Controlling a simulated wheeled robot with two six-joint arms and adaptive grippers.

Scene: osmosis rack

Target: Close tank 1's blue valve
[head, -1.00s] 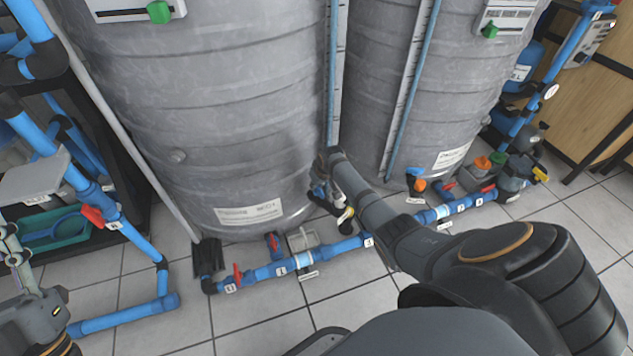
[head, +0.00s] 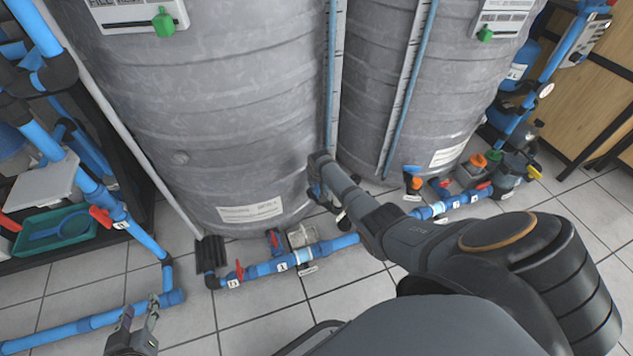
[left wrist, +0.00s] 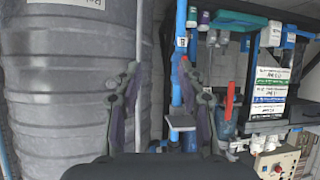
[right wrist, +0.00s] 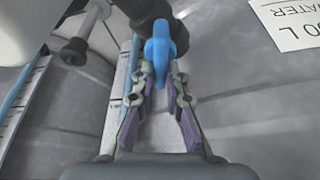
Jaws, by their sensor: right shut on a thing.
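A blue valve handle (right wrist: 163,42) sits on a dark fitting in the right wrist view. My right gripper (right wrist: 160,78) is shut on the handle, with its fingertips on either side of it. In the head view my right arm reaches down to the foot of the tanks, and its wrist hides most of the valve. The large grey left tank (head: 215,110) stands beside the grey right tank (head: 378,95); their labels are too small to read. My left gripper (head: 140,312) is open and empty over the floor at the lower left; its spread fingers show in the left wrist view (left wrist: 160,85).
A blue floor pipe (head: 270,268) with red-handled valves runs in front of the tanks. Another blue pipe (head: 80,328) lies at the lower left. A rack with a teal tray (head: 50,235) stands at the left. Tiled floor (head: 260,315) is open in front.

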